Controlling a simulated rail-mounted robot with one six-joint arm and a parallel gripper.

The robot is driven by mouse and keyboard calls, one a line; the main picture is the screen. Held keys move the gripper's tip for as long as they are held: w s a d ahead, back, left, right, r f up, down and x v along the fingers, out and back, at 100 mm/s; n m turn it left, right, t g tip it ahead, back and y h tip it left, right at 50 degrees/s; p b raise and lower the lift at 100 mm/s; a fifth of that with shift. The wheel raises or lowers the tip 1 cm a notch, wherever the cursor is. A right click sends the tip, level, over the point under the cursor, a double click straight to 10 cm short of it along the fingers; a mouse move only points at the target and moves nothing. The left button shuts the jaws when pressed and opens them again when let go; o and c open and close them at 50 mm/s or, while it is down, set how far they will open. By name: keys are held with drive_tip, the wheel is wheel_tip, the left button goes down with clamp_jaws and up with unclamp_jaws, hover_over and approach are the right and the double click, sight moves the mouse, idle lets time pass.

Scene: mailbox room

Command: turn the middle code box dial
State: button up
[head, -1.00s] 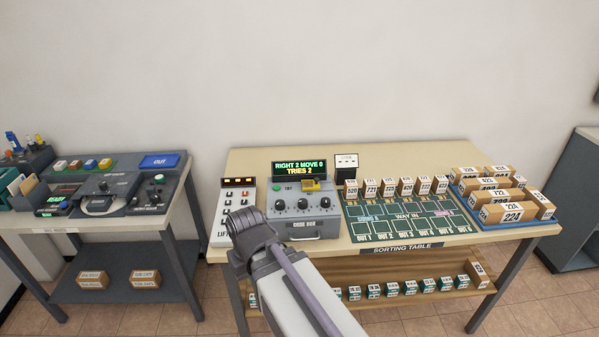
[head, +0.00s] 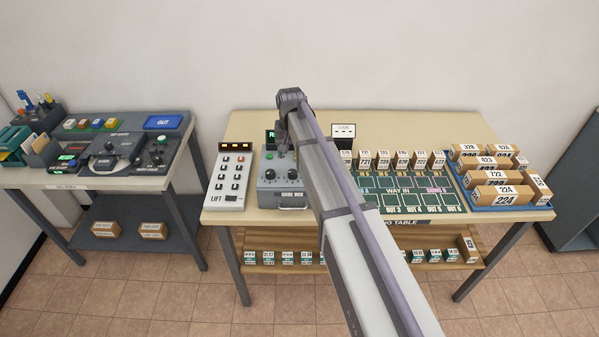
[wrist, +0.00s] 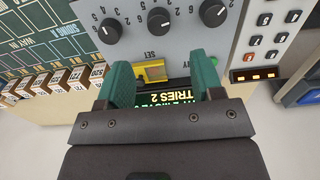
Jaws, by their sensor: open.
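The grey code box (head: 268,195) stands on the sorting table, partly hidden by my arm in the head view. Its middle dial (head: 292,174) is a black knob with a white pointer; it also shows in the wrist view (wrist: 158,20), at the top, between two similar dials. My gripper (wrist: 163,62) is open, its two green fingers apart and empty. In the wrist view the fingertips lie below the dial row, on either side of the yellow part (wrist: 152,73) near SET. They appear apart from the dial. The head view mostly hides the gripper.
The lit display (wrist: 185,98) sits between the finger bases in the wrist view; TRIES 2 is legible. A white keypad panel (head: 232,180) stands left of the code box. Small numbered boxes (head: 403,160) and a tray (head: 520,206) of parcels are to the right.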

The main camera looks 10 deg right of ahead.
sight(292, 171)
wheel_tip(292, 171, down, 10)
drive_tip(key=b, duration=0.8)
drive_tip(key=shift+r, duration=0.25)
drive_tip(key=shift+c, duration=0.2)
drive_tip(key=c, duration=0.9)
